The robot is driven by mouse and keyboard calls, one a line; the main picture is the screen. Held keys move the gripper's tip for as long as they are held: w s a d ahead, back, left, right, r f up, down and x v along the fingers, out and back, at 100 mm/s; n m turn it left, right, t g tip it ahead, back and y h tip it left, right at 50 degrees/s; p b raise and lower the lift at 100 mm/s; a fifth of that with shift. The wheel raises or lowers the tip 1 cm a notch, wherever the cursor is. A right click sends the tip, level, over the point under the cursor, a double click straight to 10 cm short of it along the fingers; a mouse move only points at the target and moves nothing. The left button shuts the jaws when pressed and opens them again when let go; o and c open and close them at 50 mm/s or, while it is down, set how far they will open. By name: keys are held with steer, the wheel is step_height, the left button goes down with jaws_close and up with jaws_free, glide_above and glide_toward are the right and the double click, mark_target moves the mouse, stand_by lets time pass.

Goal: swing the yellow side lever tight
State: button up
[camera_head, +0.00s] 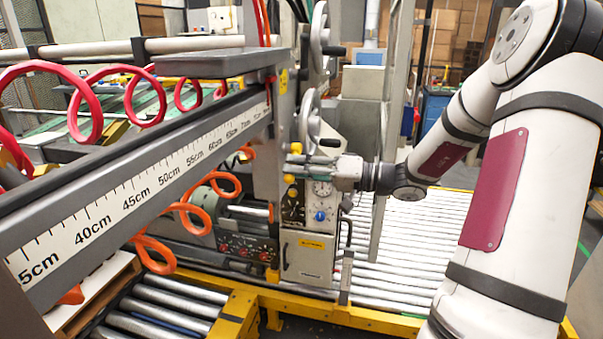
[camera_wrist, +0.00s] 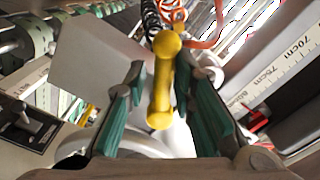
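The yellow side lever (camera_wrist: 162,85) is a short bar with a round knob at each end. In the wrist view it lies between the two teal finger pads of my gripper (camera_wrist: 160,72). The fingers are open, with a gap showing on the left of the lever and a narrower one on the right. No firm contact shows. In the head view my gripper (camera_head: 318,166) reaches in from the right at the front of the machine column. Small yellow knobs (camera_head: 295,148) show at its fingertips; the fingers hide most of the lever there.
A beam with a centimetre ruler (camera_head: 150,190) runs in from the left. Grey handwheels (camera_head: 306,115) stand just above my gripper. A control panel (camera_head: 320,205) with a blue knob sits below. Orange coiled hoses (camera_head: 195,215) hang at the left; a roller conveyor (camera_head: 420,240) lies right.

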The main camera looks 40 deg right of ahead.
steer(key=shift+w+d+f+n+b, duration=0.25)
steer(key=shift+d+f+n+b, duration=0.1)
steer(key=shift+n+b, duration=0.65)
steer(key=shift+w+d+f+n+b, duration=0.2)
steer(key=shift+d+f+n+b, duration=0.1)
steer(key=shift+n+b, duration=0.75)
steer(key=shift+w+d+f+n+b, duration=0.25)
steer(key=shift+f+n+b, duration=0.1)
steer(key=shift+n+b, duration=0.65)
steer(key=shift+w+d+f+n+b, duration=0.1)
steer(key=shift+w+d+n+b, duration=0.15)
steer(key=shift+n+b, duration=0.6)
steer(key=shift+w+d+f+n+b, duration=0.15)
steer(key=shift+n+b, duration=0.35)
steer(key=shift+b, duration=0.55)
steer(key=shift+w+d+r+n+b, duration=0.15)
steer(key=shift+d+n+b, duration=0.15)
steer(key=shift+n+b, duration=0.55)
steer(key=shift+w+d+f+n+b, duration=0.15)
steer(key=shift+n+b, duration=0.2)
steer(key=shift+b, duration=0.5)
steer(key=shift+d, duration=0.2)
steer(key=v, duration=0.9)
steer(key=shift+a+p, duration=0.15)
steer(key=shift+p, duration=0.2)
